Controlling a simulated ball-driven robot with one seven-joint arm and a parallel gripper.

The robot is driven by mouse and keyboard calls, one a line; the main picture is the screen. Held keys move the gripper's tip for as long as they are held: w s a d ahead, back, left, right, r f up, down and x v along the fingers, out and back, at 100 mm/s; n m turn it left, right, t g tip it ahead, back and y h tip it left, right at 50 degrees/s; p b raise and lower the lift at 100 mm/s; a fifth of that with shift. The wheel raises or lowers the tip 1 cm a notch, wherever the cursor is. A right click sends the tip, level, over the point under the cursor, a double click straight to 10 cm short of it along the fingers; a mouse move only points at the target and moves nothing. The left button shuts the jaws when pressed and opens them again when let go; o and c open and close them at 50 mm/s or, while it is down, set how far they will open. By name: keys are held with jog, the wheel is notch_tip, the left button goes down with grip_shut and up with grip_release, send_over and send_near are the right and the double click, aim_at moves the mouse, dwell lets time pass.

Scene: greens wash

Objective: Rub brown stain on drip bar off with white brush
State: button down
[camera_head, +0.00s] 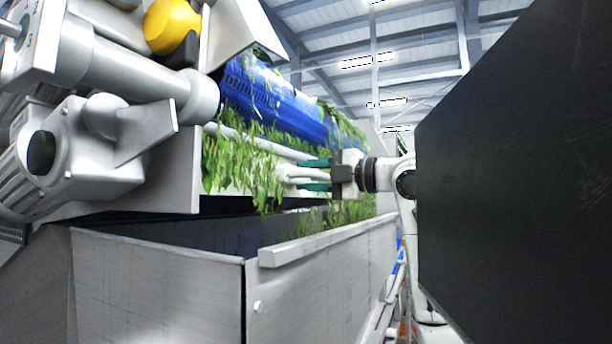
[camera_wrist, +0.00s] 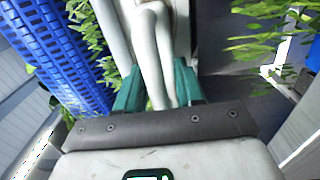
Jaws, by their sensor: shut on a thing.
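My gripper (camera_head: 308,175) has green fingers and reaches in from the right, below the blue belt. It is shut on the white brush (camera_head: 297,172). In the wrist view the white brush handle (camera_wrist: 150,45) runs forward between the two green fingers (camera_wrist: 157,92). The bristle end is out of sight, so I cannot tell whether it touches anything. A pale bar (camera_head: 262,141), which looks like the drip bar, runs under the belt, partly behind hanging greens. It also shows in the wrist view (camera_wrist: 109,28), left of the handle. I can make out no brown stain.
A blue perforated belt (camera_head: 275,100) with leafy greens (camera_head: 240,165) slopes above my gripper. A grey metal tank (camera_head: 165,285) with a raised rim stands below. Motor housings (camera_head: 85,150) fill the left. A large dark panel (camera_head: 515,180) blocks the right.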

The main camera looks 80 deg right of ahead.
aim_at(315, 175)
jog(key=s+d, duration=0.3)
jog(key=d, duration=1)
jog(key=shift+s, duration=0.4)
dwell(0.9)
jog(key=shift+w+a+f+b, duration=0.1)
jog(key=shift+w+a+b, duration=0.3)
jog(key=shift+a+b, duration=0.75)
jog(key=shift+w+a+r+b, duration=0.1)
jog(key=shift+w+a+b, duration=0.45)
jog(key=shift+a, duration=1)
jog(key=shift+w+a+f+b, duration=0.1)
jog(key=shift+w+a+b, duration=0.2)
jog(key=shift+a+b, duration=0.85)
jog(key=shift+w+a+b, duration=0.4)
jog(key=shift+a+b, duration=0.05)
jog(key=shift+a, duration=0.9)
jog(key=shift+w+a+b, duration=0.45)
jog(key=shift+a, duration=0.9)
jog(key=shift+w+a+b, duration=0.4)
jog(key=shift+a+b, duration=0.05)
jog(key=shift+a, duration=0.9)
